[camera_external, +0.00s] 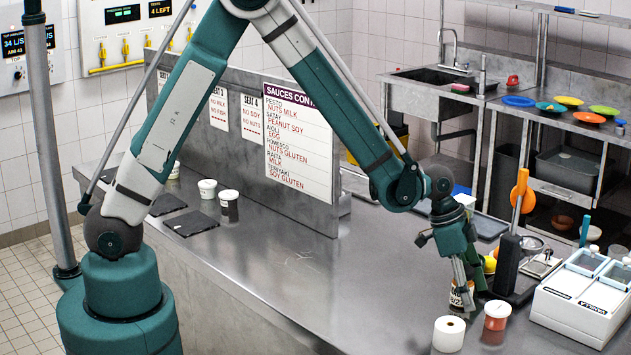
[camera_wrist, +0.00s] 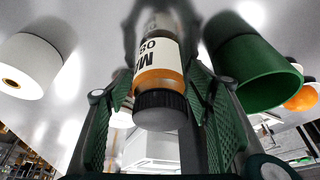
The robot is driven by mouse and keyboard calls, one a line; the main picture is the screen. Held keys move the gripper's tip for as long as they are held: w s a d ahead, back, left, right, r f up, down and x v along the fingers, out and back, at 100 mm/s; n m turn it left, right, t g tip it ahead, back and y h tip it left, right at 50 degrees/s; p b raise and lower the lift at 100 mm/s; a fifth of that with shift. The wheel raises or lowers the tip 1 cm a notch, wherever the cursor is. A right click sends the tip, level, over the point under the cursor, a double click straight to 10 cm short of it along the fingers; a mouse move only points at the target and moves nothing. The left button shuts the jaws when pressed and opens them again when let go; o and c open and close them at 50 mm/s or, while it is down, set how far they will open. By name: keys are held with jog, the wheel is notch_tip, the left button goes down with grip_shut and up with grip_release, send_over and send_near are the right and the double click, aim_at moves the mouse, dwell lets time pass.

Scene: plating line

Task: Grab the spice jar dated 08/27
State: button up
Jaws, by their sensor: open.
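A spice jar (camera_wrist: 157,85) with a black lid, orange-brown contents and a white label stands between the two green ribbed fingers of my gripper (camera_wrist: 163,92) in the wrist view. Its label shows a large "M" and a date part that seems to read "08"; the rest is turned out of sight. In the external view the jar (camera_external: 459,300) stands on the steel counter, partly covered by the fingers of my gripper (camera_external: 466,282). The gripper is open around the jar, pointing down. Whether a finger touches it I cannot tell.
A white paper roll (camera_external: 449,334) and a red-filled cup (camera_external: 497,315) stand close by on the counter (camera_external: 350,290). A dark green container (camera_wrist: 262,72) is right of the jar in the wrist view. A black utensil holder (camera_external: 508,266) and white bins (camera_external: 580,306) stand to the right.

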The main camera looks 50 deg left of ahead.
dwell(0.4)
jog(key=c, duration=1.1)
jog(key=shift+c, duration=0.2)
jog(key=shift+r, duration=0.1)
notch_tip(320, 180, up, 18)
jog(key=shift+p, duration=0.35)
